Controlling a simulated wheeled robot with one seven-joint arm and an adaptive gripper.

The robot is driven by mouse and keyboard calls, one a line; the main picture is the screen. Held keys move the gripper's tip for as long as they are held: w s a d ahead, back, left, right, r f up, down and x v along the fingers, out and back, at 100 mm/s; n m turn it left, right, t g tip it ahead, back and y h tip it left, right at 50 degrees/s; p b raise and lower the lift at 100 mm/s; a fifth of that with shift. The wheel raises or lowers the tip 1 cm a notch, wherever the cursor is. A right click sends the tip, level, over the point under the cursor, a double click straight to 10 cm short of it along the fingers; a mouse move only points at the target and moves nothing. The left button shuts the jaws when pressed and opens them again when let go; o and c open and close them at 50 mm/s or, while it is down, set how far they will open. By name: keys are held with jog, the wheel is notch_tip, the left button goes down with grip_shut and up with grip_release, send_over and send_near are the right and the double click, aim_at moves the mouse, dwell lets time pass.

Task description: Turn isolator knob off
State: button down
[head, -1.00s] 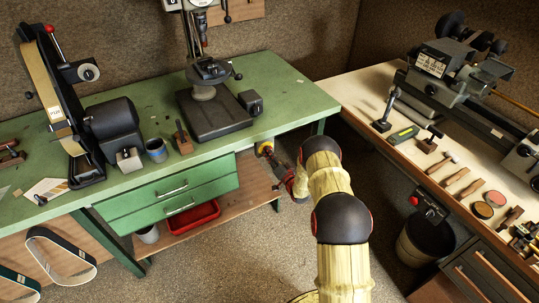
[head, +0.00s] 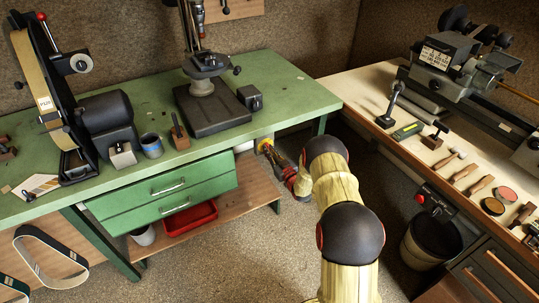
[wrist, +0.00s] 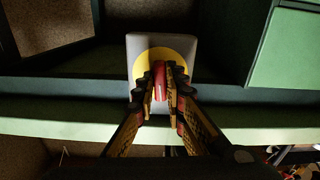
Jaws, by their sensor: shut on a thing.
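The isolator is a pale grey box with a yellow round plate (wrist: 146,54) and a red knob (wrist: 160,80), in the middle of the wrist view. My gripper (wrist: 160,94) is shut on the red knob, with one finger on each side. The knob's grip bar stands roughly upright in the wrist view. In the head view the isolator's yellow plate (head: 265,145) shows under the green bench's front edge, right of the drawers. My gripper (head: 277,158) reaches it there, and the knob itself is hidden by the fingers.
The green bench (head: 290,88) carries a belt sander (head: 110,125) and a drill press (head: 212,112). Its drawers (head: 165,188) stand left of the isolator. A lower shelf holds a red tray (head: 190,218). A wooden-topped bench (head: 372,115) with a lathe is at the right, with open floor between.

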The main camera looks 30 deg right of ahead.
jog(key=shift+d+n+b, duration=0.1)
jog(key=shift+n+b, duration=2.25)
jog(key=shift+n, duration=1.55)
jog(key=c, duration=1.8)
grip_release()
jog(key=shift+c, duration=0.2)
jog(key=s, duration=1.2)
jog(key=shift+d, duration=0.2)
